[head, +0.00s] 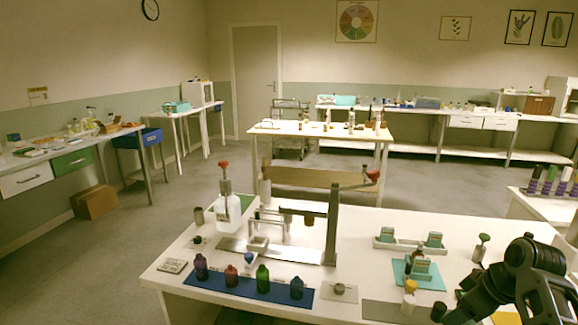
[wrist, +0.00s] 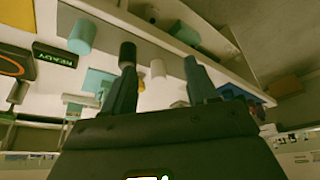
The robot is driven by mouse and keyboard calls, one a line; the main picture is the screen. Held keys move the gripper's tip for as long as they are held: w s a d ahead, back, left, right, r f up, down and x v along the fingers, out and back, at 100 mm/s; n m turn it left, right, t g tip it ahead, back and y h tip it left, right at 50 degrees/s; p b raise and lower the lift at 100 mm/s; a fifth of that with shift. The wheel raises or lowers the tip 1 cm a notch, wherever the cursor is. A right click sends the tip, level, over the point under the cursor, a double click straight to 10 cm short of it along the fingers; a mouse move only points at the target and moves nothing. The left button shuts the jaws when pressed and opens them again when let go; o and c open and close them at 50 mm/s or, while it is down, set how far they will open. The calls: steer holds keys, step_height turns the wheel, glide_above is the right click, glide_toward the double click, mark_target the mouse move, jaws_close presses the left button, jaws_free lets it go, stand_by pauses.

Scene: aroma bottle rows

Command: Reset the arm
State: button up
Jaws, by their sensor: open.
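My gripper (wrist: 161,85) shows in the wrist view with its two dark fingers apart and nothing held between them. A small dark-capped piece (wrist: 127,55) and a white cylinder (wrist: 158,69) appear beyond the fingertips. In the head view my black arm (head: 522,280) is bent over the right front of the white table (head: 385,233). The fingertips are hard to make out there. Small bottles stand in a row on a blue mat (head: 224,289): purple (head: 201,267), red (head: 231,275), green (head: 262,278) and dark blue (head: 297,288).
A teal holder (head: 423,280), a yellow-capped piece (head: 410,286) and a white cylinder (head: 408,305) are close to my arm.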

steer(key=s+a+f+m+t+h, duration=0.1)
steer(key=s+a+f+m+t, duration=0.2)
steer(key=s+a+f, duration=0.85)
steer(key=s+a+f+m+t+h, duration=0.15)
steer(key=s+a, duration=0.25)
steer(key=s, duration=0.7)
steer(key=s+a+r+m+t, duration=0.1)
steer(key=s+r+t, duration=0.1)
steer(key=s+r, duration=0.35)
steer(key=s+a+r+t, duration=0.1)
steer(key=s+r, duration=0.1)
steer(key=s, duration=0.6)
steer(key=s+r+t, duration=0.1)
steer(key=s+r, duration=0.4)
steer(key=r, duration=0.2)
steer(key=s+a+r+t, duration=0.1)
steer(key=s+r+t, duration=0.1)
steer(key=s+r, duration=0.3)
step_height(320, 180, up, 4)
steer(key=shift+s+f, duration=0.2)
steer(key=shift+s, duration=0.05)
